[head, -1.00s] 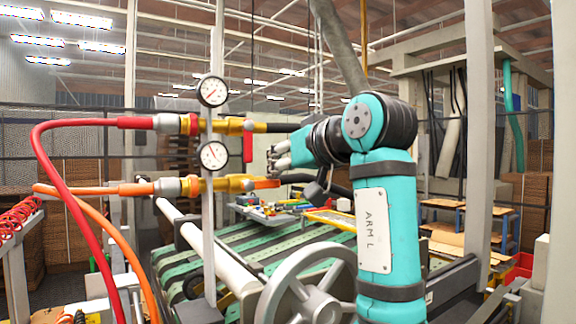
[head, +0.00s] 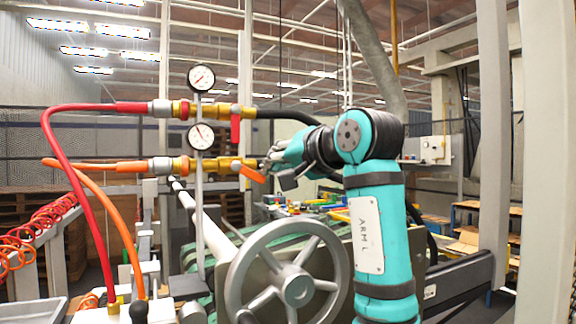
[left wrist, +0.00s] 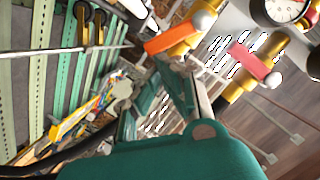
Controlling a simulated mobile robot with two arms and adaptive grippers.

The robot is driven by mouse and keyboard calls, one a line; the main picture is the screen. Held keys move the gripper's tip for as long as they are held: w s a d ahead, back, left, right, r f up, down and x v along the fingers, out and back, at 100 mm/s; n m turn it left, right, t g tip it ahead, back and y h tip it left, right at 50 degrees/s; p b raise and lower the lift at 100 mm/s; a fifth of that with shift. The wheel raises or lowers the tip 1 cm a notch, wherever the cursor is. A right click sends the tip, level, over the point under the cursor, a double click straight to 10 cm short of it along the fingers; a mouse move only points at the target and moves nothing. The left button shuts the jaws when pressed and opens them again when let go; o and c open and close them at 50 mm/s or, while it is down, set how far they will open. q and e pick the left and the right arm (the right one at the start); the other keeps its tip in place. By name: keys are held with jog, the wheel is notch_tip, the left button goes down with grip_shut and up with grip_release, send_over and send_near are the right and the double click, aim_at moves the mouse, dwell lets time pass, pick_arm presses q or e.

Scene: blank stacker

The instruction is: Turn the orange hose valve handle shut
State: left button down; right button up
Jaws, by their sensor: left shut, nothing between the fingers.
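The orange valve handle (head: 252,174) is a short flat lever at the right end of the lower brass valve (head: 225,163). In the head view it slants down to the right. It also shows in the left wrist view (left wrist: 168,40), sticking out from its brass body. My left gripper (head: 270,160) is shut and empty, just right of the handle and close to it. I cannot tell whether they touch. In the left wrist view its teal fingers partly show below the handle. My right gripper is out of view.
A red handle (head: 235,128) hangs down from the upper brass valve (head: 228,110), close above. Two gauges (head: 201,78) stand on a post. Red and orange hoses (head: 122,245) run down at left.

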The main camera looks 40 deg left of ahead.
pick_arm(q)
jog(key=f+m+b, duration=0.1)
jog(key=s+f+m+y+b, duration=0.1)
jog(key=m, duration=0.1)
jog(key=a+f+m+g+b, duration=0.1)
jog(key=m, duration=0.1)
jog(key=shift+s+f, duration=0.15)
jog(key=shift+f, duration=0.1)
jog(key=shift+s+a+f+b, duration=0.1)
jog(key=shift+s+f+b, duration=0.1)
jog(key=shift+b, duration=0.1)
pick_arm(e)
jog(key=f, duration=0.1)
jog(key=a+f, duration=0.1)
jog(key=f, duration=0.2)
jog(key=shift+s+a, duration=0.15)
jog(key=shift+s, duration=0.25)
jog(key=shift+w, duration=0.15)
pick_arm(q)
send_near(263, 184)
jog(key=d, duration=0.3)
jog(key=shift+s+d+f, duration=0.1)
jog(key=shift+s+f, duration=0.15)
jog(key=shift+s, duration=0.1)
